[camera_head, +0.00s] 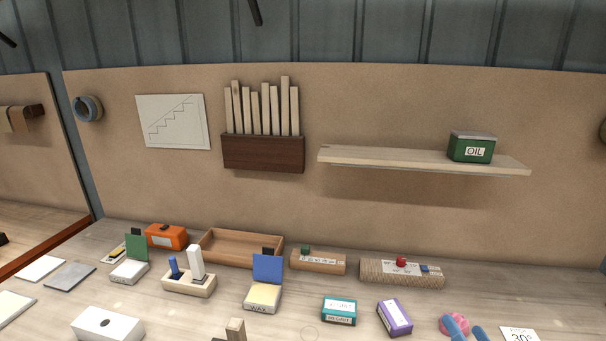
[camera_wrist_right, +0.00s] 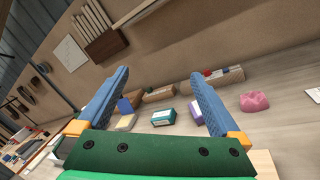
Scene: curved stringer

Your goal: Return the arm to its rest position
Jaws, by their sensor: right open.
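My right gripper (camera_head: 464,325) shows at the bottom edge of the head view, right of centre, with only its blue fingertips in sight. They overlap the pink lump (camera_head: 455,320) in that view; I cannot tell the distance between them from there. In the right wrist view, the gripper (camera_wrist_right: 160,75) has its two blue fingers spread wide with nothing between them. The pink lump (camera_wrist_right: 254,101) lies on the bench to the right of the fingers there, apart from them. The rest of my right arm is hidden. My left gripper is out of view.
On the bench stand a teal box (camera_head: 339,310), a purple box (camera_head: 394,317), a wax block (camera_head: 262,297), a wooden tray (camera_head: 205,241) and a long wooden block (camera_head: 370,271). A shelf (camera_head: 400,158) holds a green oil tin (camera_head: 471,147).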

